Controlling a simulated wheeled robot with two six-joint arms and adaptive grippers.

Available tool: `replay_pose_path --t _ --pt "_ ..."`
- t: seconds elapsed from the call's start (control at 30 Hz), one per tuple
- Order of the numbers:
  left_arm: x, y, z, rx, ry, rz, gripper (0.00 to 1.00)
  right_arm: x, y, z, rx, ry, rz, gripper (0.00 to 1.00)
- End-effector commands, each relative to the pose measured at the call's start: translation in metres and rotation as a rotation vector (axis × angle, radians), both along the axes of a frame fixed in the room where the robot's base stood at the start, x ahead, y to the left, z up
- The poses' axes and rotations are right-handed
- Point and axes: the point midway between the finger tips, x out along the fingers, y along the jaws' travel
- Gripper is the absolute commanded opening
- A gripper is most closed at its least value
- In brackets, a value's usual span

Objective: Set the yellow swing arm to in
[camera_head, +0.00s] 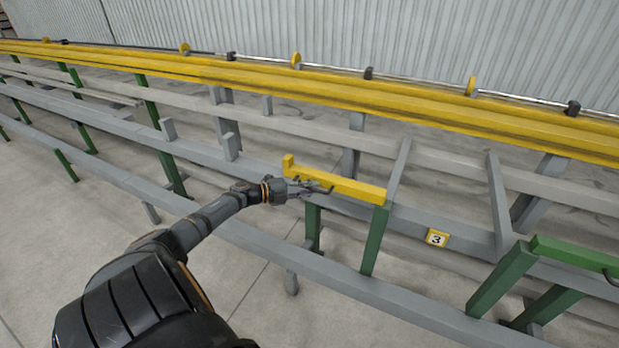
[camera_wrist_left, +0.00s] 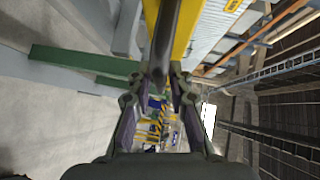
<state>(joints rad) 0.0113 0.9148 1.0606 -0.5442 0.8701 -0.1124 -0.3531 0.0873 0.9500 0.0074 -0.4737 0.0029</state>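The yellow swing arm (camera_head: 345,187) is a bar with a short upturned end at its left. It lies roughly along the grey rails, above green posts, in the head view. In the left wrist view its yellow side (camera_wrist_left: 187,25) shows at the top. A dark handle (camera_wrist_left: 165,35) runs beside it and down between my left fingertips. My left gripper (camera_head: 314,187) is at the near side of the arm, toward its middle. Its fingers (camera_wrist_left: 159,78) close in on both sides of the handle and appear to touch it. My right gripper is not in view.
A label marked 3 (camera_head: 437,237) is on the grey rail to the right. Another green arm (camera_head: 575,254) stands at the far right. Long yellow rails (camera_head: 400,103) run behind. The concrete floor (camera_head: 255,285) is open in front.

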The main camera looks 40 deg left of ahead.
Motion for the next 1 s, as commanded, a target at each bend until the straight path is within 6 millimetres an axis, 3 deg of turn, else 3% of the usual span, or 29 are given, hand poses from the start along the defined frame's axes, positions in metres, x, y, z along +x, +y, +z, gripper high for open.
replay_pose_path --t 0.37,0.73,1.0 --pt "-0.001 0.000 0.000 0.000 0.000 -0.001 0.34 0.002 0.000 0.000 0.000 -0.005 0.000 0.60" --pt "-0.052 0.025 0.006 0.003 0.007 -0.002 0.34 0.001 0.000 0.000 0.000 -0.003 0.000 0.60" --pt "-0.066 0.033 0.011 0.001 -0.001 -0.001 0.34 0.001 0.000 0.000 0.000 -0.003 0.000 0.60"
